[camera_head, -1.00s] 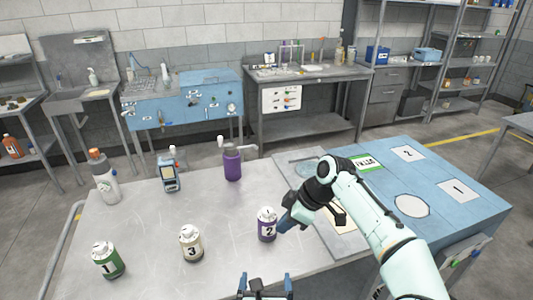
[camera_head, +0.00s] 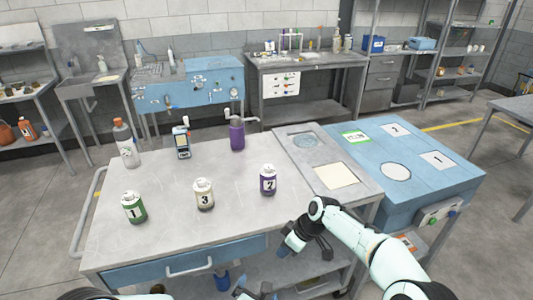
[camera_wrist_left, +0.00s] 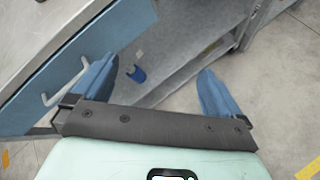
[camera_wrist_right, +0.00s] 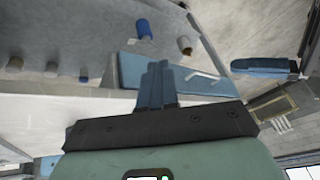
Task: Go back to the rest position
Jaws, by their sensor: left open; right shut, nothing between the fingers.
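My right gripper (camera_head: 284,248) is shut and empty, low in front of the metal table's (camera_head: 235,190) front edge; its fingers touch each other in the right wrist view (camera_wrist_right: 157,83). My left gripper (camera_head: 255,291) is open and mostly cut off by the bottom of the head view. Its spread, empty fingers show in the left wrist view (camera_wrist_left: 155,88), with the blue drawer front on the left.
A blue station (camera_head: 430,180) adjoins on the right. The drawer handle (camera_head: 190,268) juts out in front. A blue cup (camera_head: 222,281) is below.

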